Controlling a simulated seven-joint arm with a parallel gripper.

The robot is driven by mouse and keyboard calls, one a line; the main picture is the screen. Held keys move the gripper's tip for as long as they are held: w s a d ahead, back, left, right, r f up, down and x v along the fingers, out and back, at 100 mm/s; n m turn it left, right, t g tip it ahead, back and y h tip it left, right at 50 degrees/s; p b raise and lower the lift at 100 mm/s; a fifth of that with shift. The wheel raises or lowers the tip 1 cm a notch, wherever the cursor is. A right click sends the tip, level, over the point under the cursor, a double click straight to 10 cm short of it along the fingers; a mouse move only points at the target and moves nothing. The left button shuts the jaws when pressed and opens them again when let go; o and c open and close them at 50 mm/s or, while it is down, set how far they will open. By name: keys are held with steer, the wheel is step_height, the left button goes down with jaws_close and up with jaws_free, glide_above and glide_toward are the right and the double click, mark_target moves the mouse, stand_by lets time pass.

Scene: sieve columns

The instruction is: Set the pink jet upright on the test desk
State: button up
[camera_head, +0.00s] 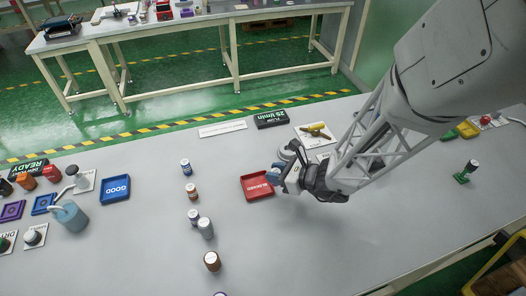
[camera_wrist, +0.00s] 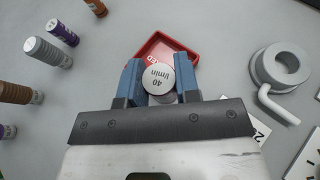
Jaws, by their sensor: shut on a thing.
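My gripper (camera_wrist: 160,75) is shut on a small round-topped piece (camera_wrist: 158,78). Its white top reads "40 l/min", and the fingers flank it on both sides. In the head view my gripper (camera_head: 280,174) is over the right side of the red tray (camera_head: 257,186). I cannot make out a pink jet in either view. The grey test desk (camera_head: 300,245) spreads under the arm.
Several coloured columns, including a brown one (camera_head: 212,261), stand left of the red tray. A grey ring-shaped fixture with a bent tube (camera_wrist: 280,66) is right of the gripper. The front desk centre is clear.

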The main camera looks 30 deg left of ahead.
steer(key=w+a, duration=0.3)
steer(key=w+a+f, duration=0.1)
steer(key=w+a, duration=0.2)
steer(key=w, duration=0.1)
steer(key=w+a, duration=0.3)
steer(key=shift+w+a+f, duration=0.2)
steer(key=shift+w+a, duration=0.2)
steer(key=shift+f, duration=1.75)
steer(key=shift+f, duration=0.1)
steer(key=o, duration=0.9)
steer(key=shift+o, duration=0.2)
steer(key=shift+v, duration=6.05)
